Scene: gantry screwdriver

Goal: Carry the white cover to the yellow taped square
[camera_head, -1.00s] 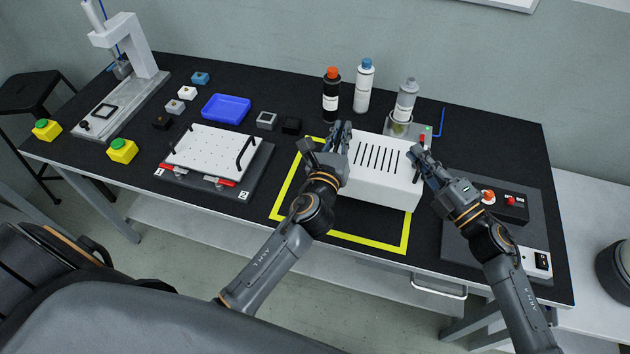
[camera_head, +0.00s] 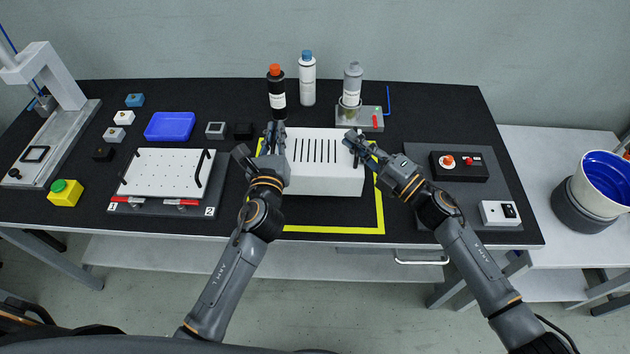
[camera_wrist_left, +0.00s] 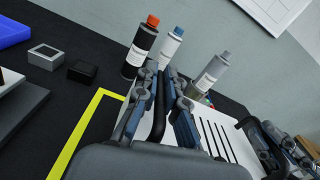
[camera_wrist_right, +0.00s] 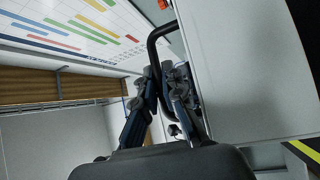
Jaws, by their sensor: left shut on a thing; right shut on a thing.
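The white cover (camera_head: 322,178), a box with dark slots in its top, is between my two grippers over the yellow taped square (camera_head: 335,230). Its near edge lies inside the near yellow line; the far part of the square is hidden behind it. My left gripper (camera_head: 274,135) is shut on the black handle (camera_wrist_left: 155,105) at the cover's left side. My right gripper (camera_head: 355,140) is shut on the black handle (camera_wrist_right: 158,70) at its right side. The cover looks level. I cannot tell whether it touches the table.
A black-and-orange bottle (camera_head: 276,92), a blue-capped bottle (camera_head: 307,78) and a grey bottle on a stand (camera_head: 352,85) stand just behind the cover. A white perforated plate (camera_head: 160,173) is at left, and a dark control panel (camera_head: 470,205) at right.

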